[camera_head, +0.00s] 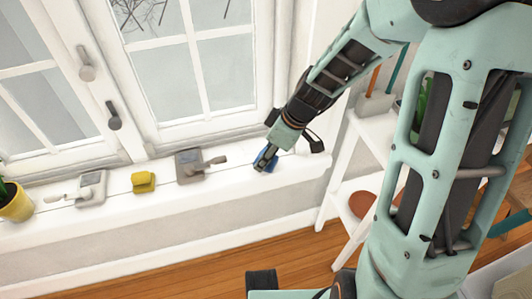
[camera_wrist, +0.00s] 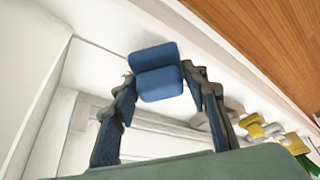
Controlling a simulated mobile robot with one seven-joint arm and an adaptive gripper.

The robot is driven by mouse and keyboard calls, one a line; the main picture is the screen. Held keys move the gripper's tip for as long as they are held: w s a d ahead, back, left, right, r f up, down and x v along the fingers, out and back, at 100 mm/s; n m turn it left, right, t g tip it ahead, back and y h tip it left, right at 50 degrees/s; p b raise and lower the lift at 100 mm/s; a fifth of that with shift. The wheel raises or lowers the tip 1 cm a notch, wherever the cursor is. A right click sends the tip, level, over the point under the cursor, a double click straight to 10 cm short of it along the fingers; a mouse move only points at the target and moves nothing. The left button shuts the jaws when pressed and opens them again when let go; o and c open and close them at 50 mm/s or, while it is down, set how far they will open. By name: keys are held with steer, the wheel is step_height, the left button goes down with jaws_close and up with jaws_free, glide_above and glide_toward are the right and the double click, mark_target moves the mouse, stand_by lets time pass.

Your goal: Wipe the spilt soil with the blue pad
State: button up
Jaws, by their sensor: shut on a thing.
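The blue pad (camera_head: 271,164) is at the right end of the white window sill, at my gripper's tips. In the wrist view the blue pad (camera_wrist: 160,84) sits between the two fingers of my gripper (camera_wrist: 160,74), which is shut on it. The arm reaches down from the upper right, and the gripper points down at the sill (camera_head: 225,184). The fingers partly cover the pad in the head view. I cannot tell whether the pad touches the sill. I cannot make out any spilt soil in either view.
Left along the sill are a grey handled tool (camera_head: 188,166), a yellow block (camera_head: 143,182), a paler handled tool (camera_head: 91,189) and a yellow plant pot (camera_head: 17,205). The window stands behind. A white shelf (camera_head: 336,190) is at the right; wooden floor (camera_head: 215,269) lies below.

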steer(key=shift+f+b, duration=0.95)
steer(key=shift+b, duration=0.1)
stand_by(0.5)
